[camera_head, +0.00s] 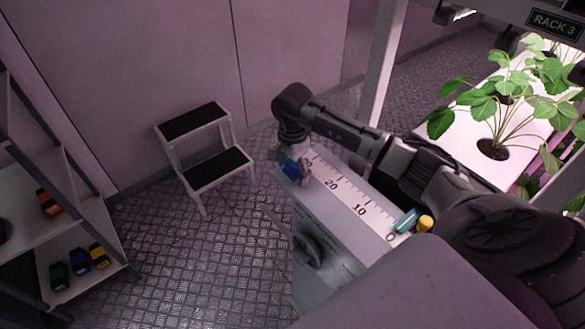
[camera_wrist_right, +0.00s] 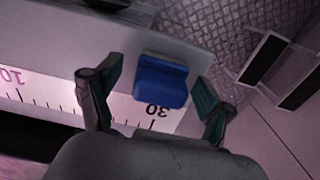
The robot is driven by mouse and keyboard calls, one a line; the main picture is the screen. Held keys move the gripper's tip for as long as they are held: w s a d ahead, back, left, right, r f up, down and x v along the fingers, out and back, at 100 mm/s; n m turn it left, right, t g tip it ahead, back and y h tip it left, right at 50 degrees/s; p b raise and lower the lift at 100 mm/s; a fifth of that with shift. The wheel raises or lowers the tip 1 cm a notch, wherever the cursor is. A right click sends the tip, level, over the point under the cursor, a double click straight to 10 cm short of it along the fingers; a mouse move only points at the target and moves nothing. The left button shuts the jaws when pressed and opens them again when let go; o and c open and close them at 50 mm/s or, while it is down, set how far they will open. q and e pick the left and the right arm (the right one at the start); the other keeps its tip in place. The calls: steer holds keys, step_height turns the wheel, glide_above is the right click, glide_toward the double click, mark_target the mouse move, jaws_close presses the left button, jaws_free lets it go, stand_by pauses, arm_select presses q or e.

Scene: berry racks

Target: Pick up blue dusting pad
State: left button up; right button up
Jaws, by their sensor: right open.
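The blue dusting pad (camera_wrist_right: 160,82) lies on the grey ledge with the printed ruler, near the 30 mark. In the right wrist view it sits between the two spread fingers of my right gripper (camera_wrist_right: 155,95), with a gap on each side. In the head view the pad (camera_head: 291,167) shows at the far left end of the ledge, partly hidden by my right gripper (camera_head: 292,170), which points down over it. The right gripper is open and holds nothing. My left gripper is not in view.
A teal item (camera_head: 406,220) and a yellow item (camera_head: 425,223) lie near the ruler's 0 end. A step stool (camera_head: 203,155) stands on the floor beyond the ledge. Shelves (camera_head: 75,225) with small coloured items are at left. Plants (camera_head: 500,100) grow in the rack at right.

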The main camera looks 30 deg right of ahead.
steer(key=c, duration=1.2)
steer(key=shift+c, duration=0.2)
steer(key=shift+w+r+b, duration=0.1)
steer(key=shift+r+b, duration=0.2)
steer(key=shift+r, duration=0.15)
steer(key=r, duration=0.1)
steer(key=r+b, duration=0.1)
steer(key=d+r+b, duration=0.1)
steer(key=shift+s+d+r, duration=0.1)
steer(key=shift+s+r, duration=0.15)
steer(key=s+d+r+b, duration=0.3)
steer(key=s+d+r, duration=0.2)
steer(key=d, duration=0.4)
steer(key=shift+d+r, duration=0.15)
steer(key=shift+r, duration=0.7)
